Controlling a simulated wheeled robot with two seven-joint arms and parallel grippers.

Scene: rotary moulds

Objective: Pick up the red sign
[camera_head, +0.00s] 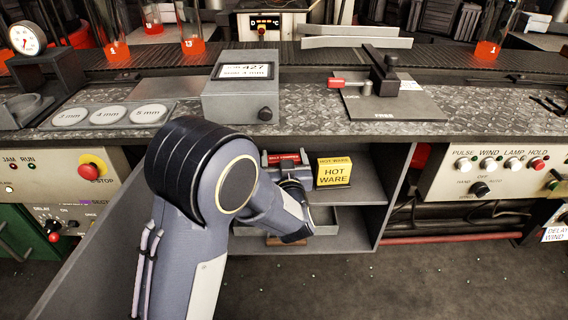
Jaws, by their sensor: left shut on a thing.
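The red sign (284,158) is a small red plate with pale lettering too small to read with certainty. It is in the open cabinet under the bench, left of a yellow HOT WARE sign (335,172). My left arm reaches into the cabinet from below, and my left gripper (284,162) is at the red sign, shut on it, with dark finger parts at its sides. The sign's lower part is hidden by the gripper. I cannot tell whether it touches the shelf. My right gripper is not in view.
An open door (95,265) stands at the left. The floor at right is clear.

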